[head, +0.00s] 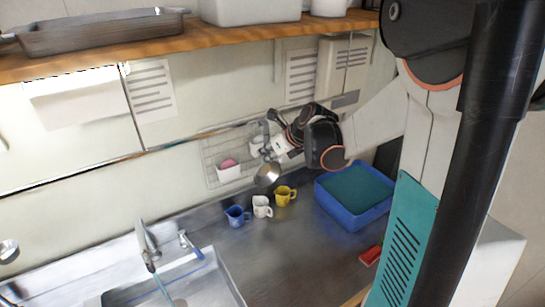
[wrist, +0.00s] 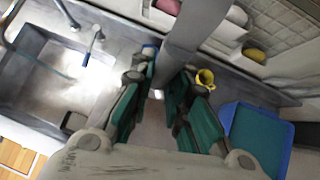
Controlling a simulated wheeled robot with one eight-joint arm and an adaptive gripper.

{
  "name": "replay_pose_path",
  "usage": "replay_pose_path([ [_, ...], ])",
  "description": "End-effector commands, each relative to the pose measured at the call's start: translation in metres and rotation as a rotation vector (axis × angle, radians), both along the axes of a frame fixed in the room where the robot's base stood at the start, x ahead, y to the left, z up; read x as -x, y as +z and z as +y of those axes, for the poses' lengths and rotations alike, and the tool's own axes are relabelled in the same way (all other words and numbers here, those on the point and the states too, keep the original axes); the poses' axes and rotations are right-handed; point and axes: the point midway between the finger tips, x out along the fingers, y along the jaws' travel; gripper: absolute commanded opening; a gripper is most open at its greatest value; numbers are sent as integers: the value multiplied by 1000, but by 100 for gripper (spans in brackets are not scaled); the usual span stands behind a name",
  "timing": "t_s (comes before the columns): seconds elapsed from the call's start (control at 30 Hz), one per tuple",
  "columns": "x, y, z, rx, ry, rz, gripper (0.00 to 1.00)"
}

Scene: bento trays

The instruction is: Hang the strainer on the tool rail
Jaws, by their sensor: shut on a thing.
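The strainer (head: 267,175) shows in the head view as a round metallic bowl hanging below my gripper (head: 268,146), in front of the wire grid on the wall. In the wrist view my gripper (wrist: 163,98) has its two green-padded fingers on either side of a grey part, which seems to be the strainer's handle (wrist: 184,40). The gripper is shut on it. The tool rail (head: 185,139) runs along the wall, and its right part passes behind my gripper. I cannot tell whether the strainer touches the rail.
Blue (head: 237,216), white (head: 262,207) and yellow (head: 284,195) cups stand on the counter below. A blue tray (head: 350,223) is to their right, with a red item (head: 370,256) nearer. A white holder (head: 229,173) hangs on the grid. The sink (head: 180,280) is at lower left; a wooden shelf (head: 230,38) is above.

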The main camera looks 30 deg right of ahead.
Motion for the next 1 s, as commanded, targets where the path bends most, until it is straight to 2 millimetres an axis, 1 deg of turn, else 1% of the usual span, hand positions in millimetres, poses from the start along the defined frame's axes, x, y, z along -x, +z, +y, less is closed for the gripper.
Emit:
replay_pose_path([
  [1.0,-74,1,0,0,0,0,0],
])
